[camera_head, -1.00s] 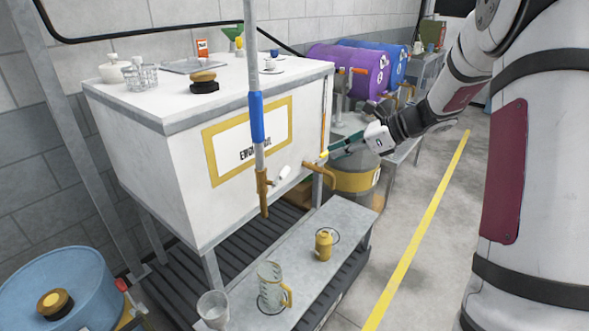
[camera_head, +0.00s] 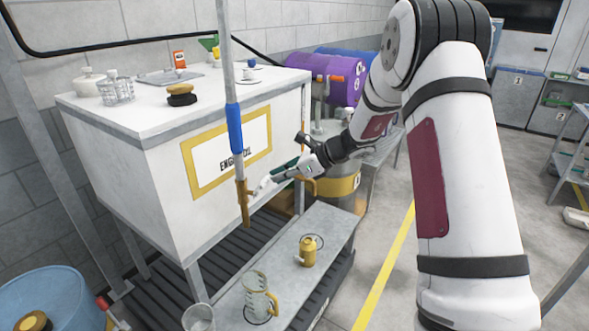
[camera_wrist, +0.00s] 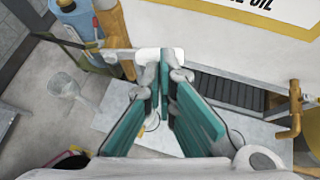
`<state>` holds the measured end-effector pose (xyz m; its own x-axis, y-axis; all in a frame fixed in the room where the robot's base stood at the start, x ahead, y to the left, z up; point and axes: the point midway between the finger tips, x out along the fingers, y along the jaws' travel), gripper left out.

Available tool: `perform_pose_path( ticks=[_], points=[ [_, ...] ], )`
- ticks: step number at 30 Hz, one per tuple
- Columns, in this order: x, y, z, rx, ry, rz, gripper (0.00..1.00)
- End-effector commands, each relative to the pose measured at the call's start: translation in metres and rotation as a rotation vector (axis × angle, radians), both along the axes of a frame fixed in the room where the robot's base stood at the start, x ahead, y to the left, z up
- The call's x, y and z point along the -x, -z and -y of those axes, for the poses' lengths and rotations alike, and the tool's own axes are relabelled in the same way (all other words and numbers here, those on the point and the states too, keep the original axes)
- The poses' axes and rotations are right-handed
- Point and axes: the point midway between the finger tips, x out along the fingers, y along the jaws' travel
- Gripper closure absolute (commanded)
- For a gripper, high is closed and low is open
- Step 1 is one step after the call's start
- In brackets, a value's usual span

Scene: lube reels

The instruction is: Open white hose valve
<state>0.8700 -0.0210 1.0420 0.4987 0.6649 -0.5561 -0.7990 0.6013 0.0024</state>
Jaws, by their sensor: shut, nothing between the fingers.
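The white hose valve lever (camera_wrist: 151,54) shows in the wrist view, just ahead of my fingertips. It joins a brass nozzle (camera_head: 243,203) at the lower end of a hanging hose with a blue sleeve (camera_head: 234,128). The nozzle also shows at the upper left of the wrist view (camera_wrist: 115,30). My gripper (camera_head: 264,186) is shut and empty, with its teal fingers together at the lever. In the wrist view its tips (camera_wrist: 165,72) are at or very near the lever; I cannot tell whether they touch. In the head view they partly hide it.
A white engine oil tank (camera_head: 162,187) stands behind the hose, with a brass spigot (camera_head: 307,184) on its front. A low grey bench (camera_head: 325,222) below holds a yellow can (camera_head: 308,252) and a glass jug (camera_head: 256,293). The floor right of the bench is clear.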

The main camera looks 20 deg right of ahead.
Motion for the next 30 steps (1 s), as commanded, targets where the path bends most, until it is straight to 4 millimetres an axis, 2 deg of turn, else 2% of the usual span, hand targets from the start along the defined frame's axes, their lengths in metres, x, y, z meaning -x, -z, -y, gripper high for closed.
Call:
perform_pose_path(
  ticks=[7, 30],
  points=[
    [-0.009, 0.009, -0.012, -0.001, 0.0, 0.001, 1.0],
    [-0.011, 0.014, -0.011, -0.039, 0.001, -0.051, 1.0]
  ],
)
